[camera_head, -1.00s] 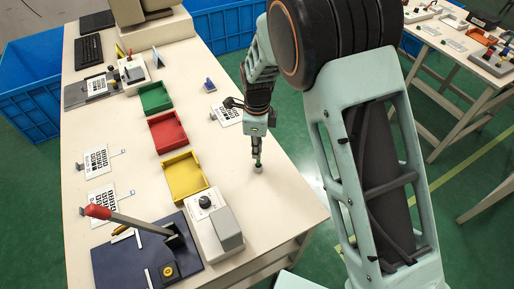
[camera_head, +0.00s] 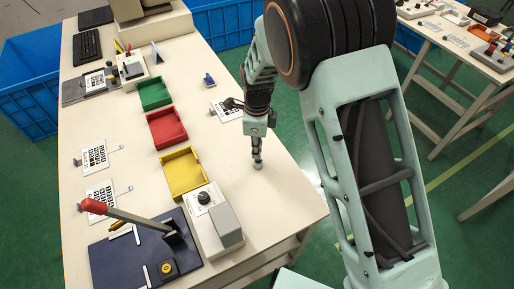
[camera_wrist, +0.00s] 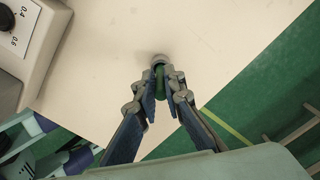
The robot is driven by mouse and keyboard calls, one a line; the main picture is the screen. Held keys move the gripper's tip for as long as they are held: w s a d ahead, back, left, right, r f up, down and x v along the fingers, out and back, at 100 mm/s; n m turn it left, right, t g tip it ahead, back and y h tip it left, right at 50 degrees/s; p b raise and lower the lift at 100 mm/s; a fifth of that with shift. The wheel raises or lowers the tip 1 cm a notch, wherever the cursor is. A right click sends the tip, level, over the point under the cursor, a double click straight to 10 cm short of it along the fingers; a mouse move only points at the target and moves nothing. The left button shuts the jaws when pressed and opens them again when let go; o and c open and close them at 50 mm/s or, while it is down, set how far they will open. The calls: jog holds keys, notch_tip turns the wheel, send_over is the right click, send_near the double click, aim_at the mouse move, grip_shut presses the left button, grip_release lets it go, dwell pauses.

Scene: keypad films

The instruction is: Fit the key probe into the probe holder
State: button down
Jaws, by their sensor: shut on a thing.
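My gripper (camera_head: 257,150) points down over the bare table near its right edge. In the wrist view, my gripper (camera_wrist: 160,85) has its two fingers closed on the key probe (camera_wrist: 159,83), of which a green part shows between the fingertips.
A grey device with a black knob (camera_head: 215,220) stands to the left, and yellow (camera_head: 206,180), red (camera_head: 184,132) and green (camera_head: 168,88) trays line the table. A red-handled lever press (camera_head: 140,218) is at front left. The table around the holder is clear.

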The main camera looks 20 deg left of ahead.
jog(key=c, duration=2)
grip_release()
jog(key=shift+o, duration=0.2)
notch_tip(320, 180, up, 12)
